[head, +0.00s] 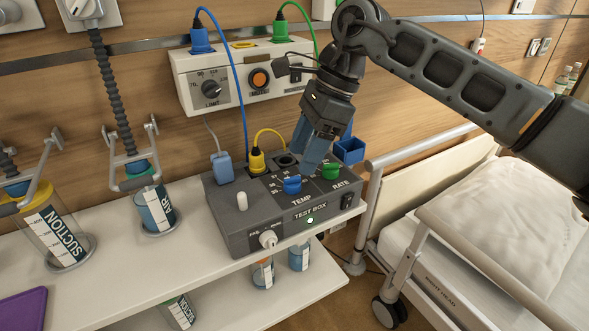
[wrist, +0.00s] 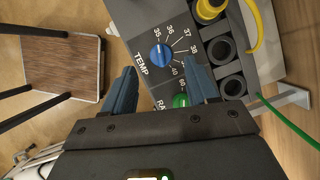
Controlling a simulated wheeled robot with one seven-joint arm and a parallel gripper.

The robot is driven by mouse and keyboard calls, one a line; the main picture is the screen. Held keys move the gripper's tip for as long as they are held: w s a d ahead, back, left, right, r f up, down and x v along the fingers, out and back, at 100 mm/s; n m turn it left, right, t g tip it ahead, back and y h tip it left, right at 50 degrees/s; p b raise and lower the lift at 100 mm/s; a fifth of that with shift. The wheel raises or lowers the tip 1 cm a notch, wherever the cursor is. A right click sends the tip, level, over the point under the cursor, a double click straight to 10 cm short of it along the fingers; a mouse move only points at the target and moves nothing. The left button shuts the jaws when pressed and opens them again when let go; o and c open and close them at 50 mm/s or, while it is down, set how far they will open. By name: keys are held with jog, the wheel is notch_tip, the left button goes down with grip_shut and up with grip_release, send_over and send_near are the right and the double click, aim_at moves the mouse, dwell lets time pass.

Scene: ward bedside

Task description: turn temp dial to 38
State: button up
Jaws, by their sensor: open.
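The blue TEMP dial (head: 292,185) sits on the top of the grey test box (head: 228,222), left of the green RATE dial (head: 330,171). In the wrist view the TEMP dial (wrist: 161,55) lies ahead of my gripper, in line with the gap between the fingers. Its white mark seems to point near 35. The scale labels 35 to 38 and 40 show; a finger hides part of the scale between. My gripper (head: 309,152) is open with blue fingers, above the box and just behind the dial. I see no contact with the dial.
A yellow plug (head: 257,161) and a blue plug (head: 222,167) stand up at the box's back. A white toggle (head: 242,201) and a front knob (head: 268,238) are on its left side. Suction jars (head: 58,236) stand at left. A bed (head: 480,230) is at right.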

aim_at(292, 178)
jog(key=shift+x, duration=2.4)
jog(key=c, duration=1)
